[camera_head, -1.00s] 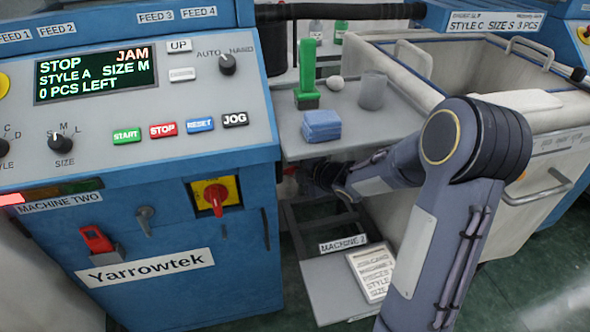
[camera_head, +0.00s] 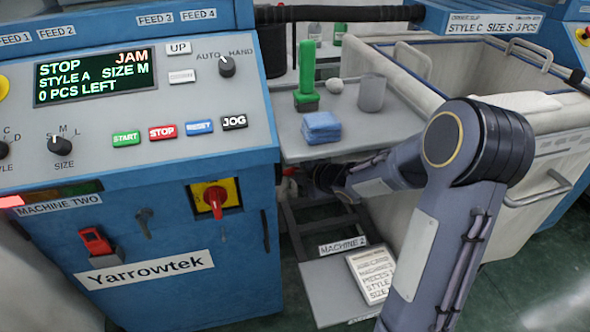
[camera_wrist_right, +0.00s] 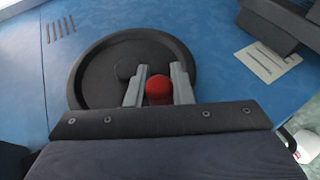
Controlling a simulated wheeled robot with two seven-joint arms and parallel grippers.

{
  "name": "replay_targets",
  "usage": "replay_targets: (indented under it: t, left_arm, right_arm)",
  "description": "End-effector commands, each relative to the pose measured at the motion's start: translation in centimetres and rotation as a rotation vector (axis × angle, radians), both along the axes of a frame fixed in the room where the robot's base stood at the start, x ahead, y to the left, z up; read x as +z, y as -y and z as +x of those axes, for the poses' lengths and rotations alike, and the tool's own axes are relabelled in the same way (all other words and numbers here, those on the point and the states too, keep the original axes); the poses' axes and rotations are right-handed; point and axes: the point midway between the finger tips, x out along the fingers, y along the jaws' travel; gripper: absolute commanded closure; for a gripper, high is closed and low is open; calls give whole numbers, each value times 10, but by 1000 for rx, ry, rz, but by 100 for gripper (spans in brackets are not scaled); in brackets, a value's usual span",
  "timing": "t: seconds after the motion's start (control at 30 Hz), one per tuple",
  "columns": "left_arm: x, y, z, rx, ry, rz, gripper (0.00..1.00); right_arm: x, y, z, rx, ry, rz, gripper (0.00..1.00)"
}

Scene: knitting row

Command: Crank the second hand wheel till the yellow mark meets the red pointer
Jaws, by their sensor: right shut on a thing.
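In the right wrist view, a dark round hand wheel (camera_wrist_right: 97,82) with a raised rim sits on a blue machine side. A red knob (camera_wrist_right: 158,90) stands up from the wheel near its right side. My right gripper (camera_wrist_right: 158,76) is shut on this knob, one grey finger on each side. I cannot make out a yellow mark or a red pointer. In the head view, my right arm reaches down beside the blue machine (camera_head: 160,270); its gripper and the wheel are hidden there. My left gripper is out of view.
The machine's display (camera_head: 95,75) reads STOP, JAM, 0 PCS LEFT. A grey shelf (camera_head: 345,146) above my right forearm holds blue cloths (camera_head: 321,127), a green-handled tool (camera_head: 307,75) and a grey cup (camera_head: 371,93). A large bin (camera_head: 440,65) stands at right.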

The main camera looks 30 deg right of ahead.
Motion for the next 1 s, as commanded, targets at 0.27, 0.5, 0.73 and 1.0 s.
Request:
replay_targets:
  t: [0.27, 0.5, 0.73, 1.0]
  left_arm:
    - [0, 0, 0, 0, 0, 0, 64]
    - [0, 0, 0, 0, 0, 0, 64]
    - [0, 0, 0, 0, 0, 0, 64]
    - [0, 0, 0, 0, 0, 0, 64]
  right_arm:
    - [-3, -1, -3, 4, -10, 0, 100]
    - [-3, -1, -3, 3, -10, -1, 100]
    - [-4, -1, -3, 3, -10, -1, 100]
    - [-3, -1, -2, 2, -7, 0, 58]
